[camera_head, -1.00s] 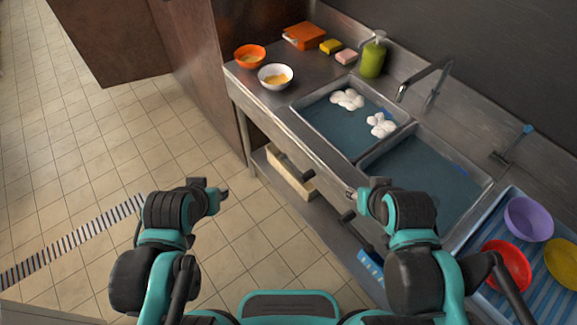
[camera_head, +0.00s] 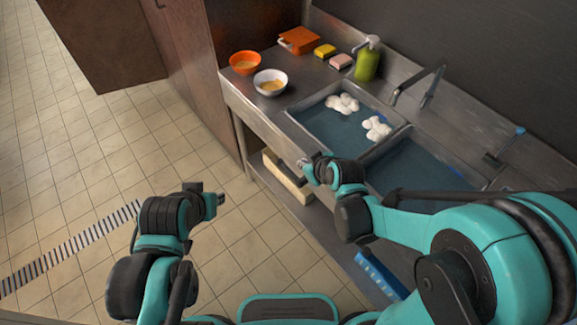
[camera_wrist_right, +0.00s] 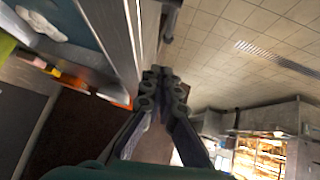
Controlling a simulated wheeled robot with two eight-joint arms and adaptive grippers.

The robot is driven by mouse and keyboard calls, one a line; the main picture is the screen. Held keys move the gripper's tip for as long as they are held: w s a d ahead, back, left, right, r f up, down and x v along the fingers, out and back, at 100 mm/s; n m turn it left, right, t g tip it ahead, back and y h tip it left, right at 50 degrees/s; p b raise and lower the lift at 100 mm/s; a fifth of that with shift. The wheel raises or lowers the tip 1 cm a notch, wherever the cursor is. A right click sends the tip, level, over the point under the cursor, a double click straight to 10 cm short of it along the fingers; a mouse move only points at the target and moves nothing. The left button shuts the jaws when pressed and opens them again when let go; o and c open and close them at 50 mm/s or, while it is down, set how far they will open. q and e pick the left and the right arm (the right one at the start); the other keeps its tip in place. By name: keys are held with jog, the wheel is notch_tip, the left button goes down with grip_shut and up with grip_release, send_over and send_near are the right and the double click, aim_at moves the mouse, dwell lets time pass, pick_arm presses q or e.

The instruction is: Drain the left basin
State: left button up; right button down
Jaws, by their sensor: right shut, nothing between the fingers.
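The left basin (camera_head: 296,117) holds bluish water with two clumps of white foam (camera_head: 376,127). It also shows in the right wrist view (camera_wrist_right: 112,30). My right gripper (camera_head: 303,163) is shut and empty in front of the sink's front edge, below the left basin's rim. In the right wrist view its fingertips (camera_wrist_right: 160,72) are together beside the steel front, with a dark lever (camera_wrist_right: 171,20) beyond them. In the head view the gripper partly hides the area under the left basin. My left gripper (camera_head: 218,198) hangs over the floor, away from the sink; its jaws are too small to read.
The right basin (camera_head: 420,168) also holds water, partly behind my right arm. A faucet (camera_head: 420,85) stands behind the basins. Bowls (camera_head: 270,82), sponges and a green soap bottle (camera_head: 367,62) sit on the counter. A pale box (camera_head: 288,180) is on the shelf below. Floor at left is clear.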

jog(key=shift+w+a+f+n+y, duration=0.15)
jog(key=shift+w+a+f+n, duration=0.15)
jog(key=shift+a+f, duration=0.25)
jog(key=shift+w+a+f+n+y, duration=0.15)
jog(key=shift+w+a+f+n, duration=0.15)
jog(key=shift+a+f, duration=0.2)
jog(key=b, duration=0.4)
send_over(285, 166)
jog(key=s, duration=0.3)
notch_tip(285, 166, down, 8)
jog(key=r, duration=0.1)
jog(key=f, duration=0.1)
jog(key=d+f, duration=0.1)
jog(key=f+b, duration=0.1)
jog(key=f, duration=0.1)
jog(key=shift+w+d, duration=0.15)
jog(key=shift+w, duration=0.2)
